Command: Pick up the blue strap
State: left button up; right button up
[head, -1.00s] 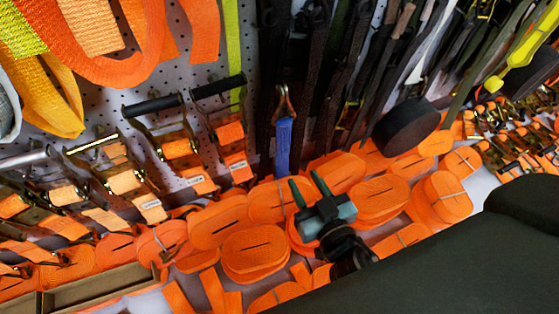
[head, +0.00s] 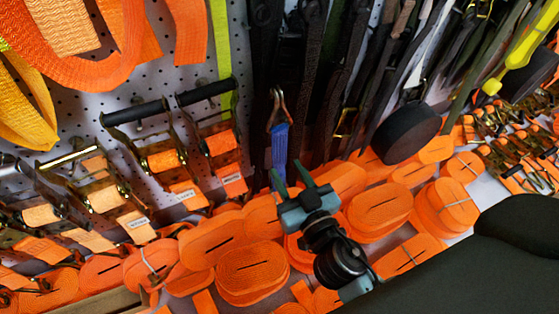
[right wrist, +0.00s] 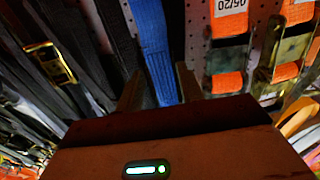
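The blue strap (head: 279,148) hangs from a metal hook (head: 277,105) in front of dark straps in the head view. Its lower end is close to the fingers of my right gripper (head: 288,170), which is open. In the right wrist view the blue strap (right wrist: 157,45) runs down between the two fingers (right wrist: 158,90), apparently not gripped. Its lower end is hidden there behind the gripper body. I cannot tell how far in depth the strap is from the fingertips. My left gripper is not in view.
Orange strap rolls (head: 250,270) cover the shelf below my right gripper. Ratchet buckles (head: 165,155) hang on the perforated wall to the left. Dark straps (head: 330,80) hang close behind and right, with a black roll (head: 406,133).

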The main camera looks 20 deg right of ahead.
aim_at(280, 159)
jog(key=w, duration=0.4)
jog(key=shift+w+f, duration=0.2)
jog(key=shift+w, duration=0.4)
jog(key=c, duration=0.8)
